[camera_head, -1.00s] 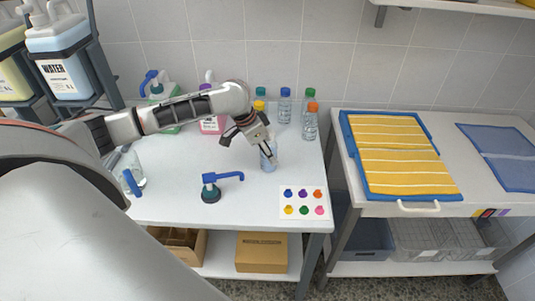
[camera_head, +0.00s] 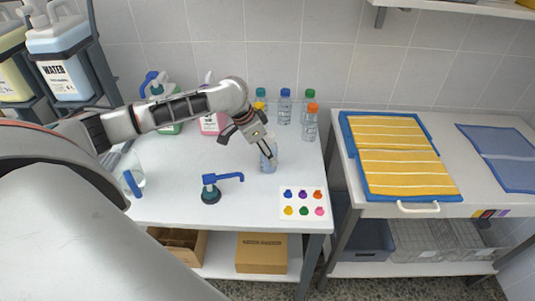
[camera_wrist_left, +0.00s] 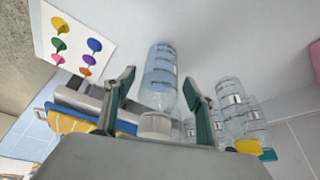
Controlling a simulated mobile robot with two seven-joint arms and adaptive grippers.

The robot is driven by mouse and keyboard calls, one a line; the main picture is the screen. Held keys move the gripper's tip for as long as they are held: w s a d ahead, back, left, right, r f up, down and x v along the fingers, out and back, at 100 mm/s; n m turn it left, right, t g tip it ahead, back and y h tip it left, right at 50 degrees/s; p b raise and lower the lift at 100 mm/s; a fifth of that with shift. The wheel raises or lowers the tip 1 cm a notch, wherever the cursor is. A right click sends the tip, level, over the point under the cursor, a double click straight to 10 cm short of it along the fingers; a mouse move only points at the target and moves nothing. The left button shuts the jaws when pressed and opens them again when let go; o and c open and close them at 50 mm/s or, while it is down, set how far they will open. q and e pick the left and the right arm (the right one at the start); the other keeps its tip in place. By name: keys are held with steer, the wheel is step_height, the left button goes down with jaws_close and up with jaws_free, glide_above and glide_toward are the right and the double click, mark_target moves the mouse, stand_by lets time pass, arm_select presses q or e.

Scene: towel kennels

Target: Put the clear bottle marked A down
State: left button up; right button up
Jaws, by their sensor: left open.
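The clear bottle (camera_head: 269,163) stands upright on the white table, near the table's right side. It also shows in the left wrist view (camera_wrist_left: 161,75), with a white cap. The letter A cannot be read on it. My left gripper (camera_head: 270,152) is at the bottle's upper part in the head view. In the left wrist view its two fingers (camera_wrist_left: 160,84) are spread apart, one on each side of the bottle, with gaps visible, so it is open. My right gripper is not in view.
Several capped bottles (camera_head: 284,106) stand behind, near the wall. A blue pump top (camera_head: 210,188) and a card with coloured marks (camera_head: 303,202) lie in front. Yellow towels (camera_head: 398,150) lie on the right table, across a gap. Free table lies left of the bottle.

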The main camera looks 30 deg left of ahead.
arm_select(q)
steer(key=p+v, duration=0.1)
steer(key=v, duration=0.9)
steer(key=shift+s+r, duration=0.2)
steer(key=shift+r, duration=0.1)
steer(key=shift+a, duration=0.1)
